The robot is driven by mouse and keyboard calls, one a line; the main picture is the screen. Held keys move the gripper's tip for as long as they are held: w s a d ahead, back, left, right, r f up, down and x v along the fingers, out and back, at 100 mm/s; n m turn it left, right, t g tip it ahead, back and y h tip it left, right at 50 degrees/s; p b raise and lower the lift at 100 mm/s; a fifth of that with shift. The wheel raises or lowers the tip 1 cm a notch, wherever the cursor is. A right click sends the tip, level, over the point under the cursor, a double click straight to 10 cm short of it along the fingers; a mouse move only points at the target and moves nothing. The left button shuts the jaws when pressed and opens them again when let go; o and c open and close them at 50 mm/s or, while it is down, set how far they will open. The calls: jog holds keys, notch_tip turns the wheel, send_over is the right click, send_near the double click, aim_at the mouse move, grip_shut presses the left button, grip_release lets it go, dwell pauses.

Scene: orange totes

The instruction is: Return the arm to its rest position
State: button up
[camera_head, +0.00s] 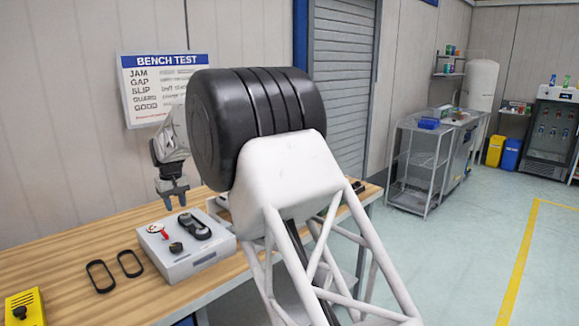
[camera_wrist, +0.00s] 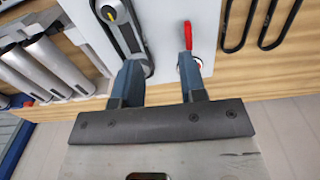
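My gripper (camera_wrist: 160,62) is open, its two blue-grey fingers apart with nothing between them. In the head view, my gripper (camera_head: 173,197) hangs pointing down above the back left of a light grey box (camera_head: 187,268) on the wooden bench, apart from it. The box carries a black belt unit (camera_head: 195,226), a red-and-white piece (camera_head: 157,231) and a dark knob (camera_head: 176,247). In the wrist view, the belt unit (camera_wrist: 126,35) lies by the left finger and the red piece (camera_wrist: 182,37) by the right finger. Most of my arm is hidden behind my own body in the head view.
Two black loops (camera_head: 101,276) lie flat on the bench (camera_head: 70,250), left of the box. A yellow box (camera_head: 27,305) with a black knob stands at the bench's near left. A sign (camera_head: 160,90) hangs on the wall behind. Open floor (camera_head: 470,240) lies to the right.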

jog(key=s+d+r+m, duration=0.1)
jog(key=s+d+r, duration=0.45)
jog(key=d, duration=0.65)
jog(key=s+d+r+m+t, duration=0.15)
jog(key=s+d+r, duration=0.25)
jog(key=s+d, duration=0.55)
jog(key=s+d+r+m, duration=0.2)
jog(key=s+d+r, duration=0.2)
jog(key=d, duration=1.1)
jog(key=s+d+f+m, duration=0.1)
jog(key=s+d+m, duration=0.1)
jog(key=s+d, duration=1.3)
jog(key=s+d+f+m, duration=0.1)
jog(key=s+f, duration=0.3)
jog(key=s, duration=0.5)
jog(key=s+d+f+m, duration=0.1)
jog(key=s+d+f, duration=0.2)
jog(key=s, duration=0.7)
jog(key=shift+s+d+f+t, duration=0.15)
jog(key=shift+d+f+t, duration=0.25)
jog(key=shift+d, duration=0.35)
